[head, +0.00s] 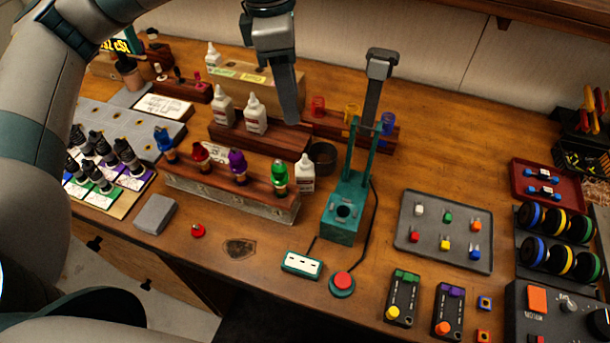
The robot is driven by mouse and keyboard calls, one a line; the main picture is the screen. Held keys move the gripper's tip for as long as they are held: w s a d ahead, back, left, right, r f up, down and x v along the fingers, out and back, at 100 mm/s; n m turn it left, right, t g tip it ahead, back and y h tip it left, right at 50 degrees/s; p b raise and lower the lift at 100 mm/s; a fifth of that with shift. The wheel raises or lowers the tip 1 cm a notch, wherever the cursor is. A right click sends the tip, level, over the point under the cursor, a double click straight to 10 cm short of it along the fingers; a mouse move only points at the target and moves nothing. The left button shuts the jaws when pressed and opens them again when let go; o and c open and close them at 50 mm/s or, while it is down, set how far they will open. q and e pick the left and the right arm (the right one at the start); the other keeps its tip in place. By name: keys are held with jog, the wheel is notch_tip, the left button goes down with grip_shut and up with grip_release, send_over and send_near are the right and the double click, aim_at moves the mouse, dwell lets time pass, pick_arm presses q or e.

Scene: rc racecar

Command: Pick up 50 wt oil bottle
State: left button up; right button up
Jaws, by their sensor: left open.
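Several small white bottles with pointed caps are in the head view. Their labels are too small to read, so I cannot tell which is the 50 wt oil bottle. One white bottle (222,106) and another white bottle (256,117) stand on a dark wooden block. A third white bottle (305,175) stands upright on the table, right of the front rack. My left gripper (331,121) is open and empty. One finger points down right of the block bottles; the grey piece behind the green posts looks like its other finger. My right gripper is out of view.
A green stand (343,220) with two posts stands right of the third bottle, near a black cup (322,157). The front rack (230,197) holds several coloured shock parts. Another white bottle (213,57) is further back. A grey parts tray (444,231) lies at the right.

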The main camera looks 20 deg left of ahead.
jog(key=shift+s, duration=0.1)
pick_arm(q)
jog(key=p, duration=0.4)
send_over(300, 165)
jog(key=f, duration=1.1)
jog(key=shift+w+a+f, duration=0.1)
jog(key=shift+w+f, duration=0.05)
jog(key=shift+w, duration=0.1)
jog(key=shift+f, duration=0.45)
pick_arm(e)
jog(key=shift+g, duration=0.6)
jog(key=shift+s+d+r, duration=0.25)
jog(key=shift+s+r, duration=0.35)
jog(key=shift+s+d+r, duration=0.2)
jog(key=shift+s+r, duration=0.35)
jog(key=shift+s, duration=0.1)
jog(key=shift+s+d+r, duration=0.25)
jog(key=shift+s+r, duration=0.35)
pick_arm(q)
jog(key=shift+p, duration=0.3)
